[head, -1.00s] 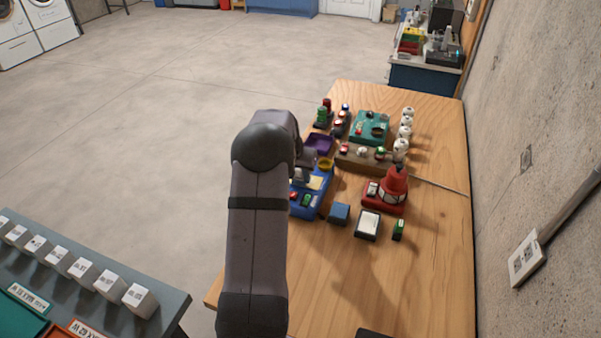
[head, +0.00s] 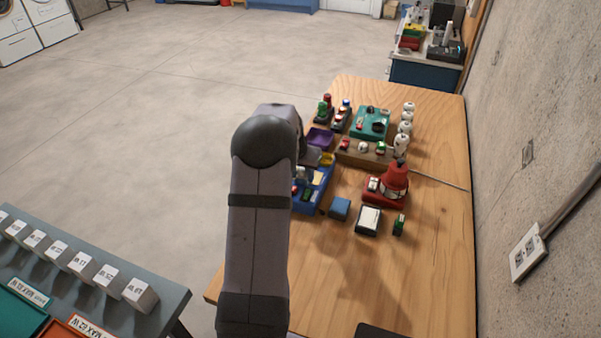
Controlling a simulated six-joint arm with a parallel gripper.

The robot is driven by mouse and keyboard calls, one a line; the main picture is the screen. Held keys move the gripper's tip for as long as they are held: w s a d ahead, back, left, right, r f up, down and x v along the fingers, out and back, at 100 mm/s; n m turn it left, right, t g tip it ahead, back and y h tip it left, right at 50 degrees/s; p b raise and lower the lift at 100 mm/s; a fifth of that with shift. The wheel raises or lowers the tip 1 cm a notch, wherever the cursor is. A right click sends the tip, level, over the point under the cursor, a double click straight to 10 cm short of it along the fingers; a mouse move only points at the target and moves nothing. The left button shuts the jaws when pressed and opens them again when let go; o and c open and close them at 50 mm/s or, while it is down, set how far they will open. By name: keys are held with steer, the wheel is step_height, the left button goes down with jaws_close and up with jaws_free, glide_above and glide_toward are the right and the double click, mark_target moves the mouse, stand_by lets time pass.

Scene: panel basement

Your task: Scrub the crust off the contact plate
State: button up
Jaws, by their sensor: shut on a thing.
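A blue tray-like base (head: 317,198) lies at the table's left edge, partly hidden by my arm. It carries a pale yellow plate (head: 319,178) and small red and green parts. The plate may be the contact plate; I cannot make out crust on it. My gripper (head: 308,160) is mostly hidden behind my arm, just above the far part of the blue base. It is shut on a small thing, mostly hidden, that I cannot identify. I cannot tell whether that thing touches the plate.
A red cone-shaped device (head: 394,182) stands right of the blue base. A blue block (head: 340,208), a white-topped box (head: 368,220) and a small green item (head: 399,224) lie nearer. A purple tray (head: 320,138), wooden rack (head: 365,153) and teal box (head: 370,122) stand beyond.

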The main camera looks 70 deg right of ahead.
steer(key=shift+d+p, duration=0.6)
steer(key=shift+d, duration=0.9)
steer(key=shift+d, duration=0.1)
steer(key=shift+d, duration=0.5)
steer(key=shift+d+f+p, duration=0.15)
steer(key=shift+d+p, duration=0.35)
steer(key=shift+d, duration=0.4)
steer(key=shift+s, duration=0.1)
steer(key=shift+s, duration=0.65)
steer(key=shift+a, duration=0.1)
steer(key=shift+a+r+b, duration=0.2)
steer(key=shift+a+b, duration=0.35)
steer(key=shift+a, duration=0.85)
